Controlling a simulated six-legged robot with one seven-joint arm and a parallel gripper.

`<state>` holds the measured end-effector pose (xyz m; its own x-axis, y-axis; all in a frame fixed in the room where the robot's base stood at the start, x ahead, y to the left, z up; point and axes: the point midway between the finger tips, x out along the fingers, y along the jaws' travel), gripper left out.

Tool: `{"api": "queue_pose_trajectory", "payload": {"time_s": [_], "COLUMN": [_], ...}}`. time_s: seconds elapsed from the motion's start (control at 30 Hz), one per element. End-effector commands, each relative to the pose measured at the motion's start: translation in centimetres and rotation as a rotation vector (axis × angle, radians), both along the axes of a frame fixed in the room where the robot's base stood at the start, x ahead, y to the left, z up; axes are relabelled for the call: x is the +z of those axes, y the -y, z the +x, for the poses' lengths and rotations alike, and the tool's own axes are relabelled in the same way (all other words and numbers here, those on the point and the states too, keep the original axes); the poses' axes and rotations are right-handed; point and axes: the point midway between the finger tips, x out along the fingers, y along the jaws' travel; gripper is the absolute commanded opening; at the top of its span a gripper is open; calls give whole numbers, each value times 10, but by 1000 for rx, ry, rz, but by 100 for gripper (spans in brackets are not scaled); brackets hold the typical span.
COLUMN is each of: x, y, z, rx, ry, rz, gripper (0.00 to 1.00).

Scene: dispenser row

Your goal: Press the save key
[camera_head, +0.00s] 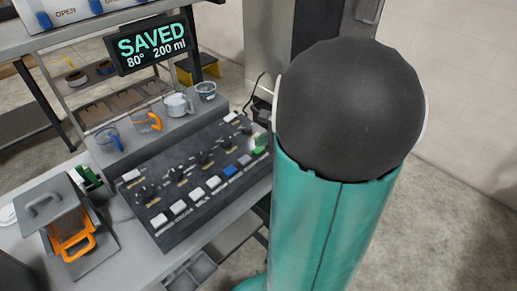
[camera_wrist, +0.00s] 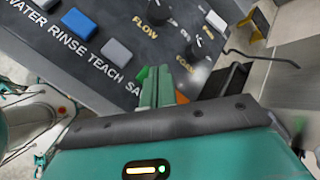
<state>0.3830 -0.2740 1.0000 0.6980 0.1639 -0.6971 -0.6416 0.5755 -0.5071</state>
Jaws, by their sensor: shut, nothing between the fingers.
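The control panel (camera_head: 190,170) carries a front row of keys. In the wrist view the labels under the row read WATER, RINSE, TEACH and a cut-off "SA". The green save key (camera_wrist: 142,76) is at the right end of that row, mostly hidden behind my fingers. My gripper (camera_wrist: 160,78) is shut and empty, its green fingertips right at the save key; I cannot tell if they touch it. The display (camera_head: 151,45) reads "SAVED 80° 200 ml". My arm hides much of the right side in the head view.
Cups and a jug (camera_head: 178,105) stand on the shelf behind the panel. A grey box with an orange-handled container (camera_head: 72,238) is at the left. Dark knobs (camera_wrist: 193,50) stick up beyond the key row. A black cable (camera_wrist: 250,57) hangs right of the panel.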

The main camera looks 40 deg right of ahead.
Motion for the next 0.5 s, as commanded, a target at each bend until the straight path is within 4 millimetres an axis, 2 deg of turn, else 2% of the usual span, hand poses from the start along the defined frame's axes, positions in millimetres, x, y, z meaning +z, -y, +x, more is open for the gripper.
{"api": "queue_pose_trajectory", "payload": {"time_s": [0.27, 0.5], "x": [2, 22], "y": [0, 0], "z": [0, 1], "rx": [1, 2], "ry": [2, 3], "rz": [0, -1], "gripper": [0, 0]}}
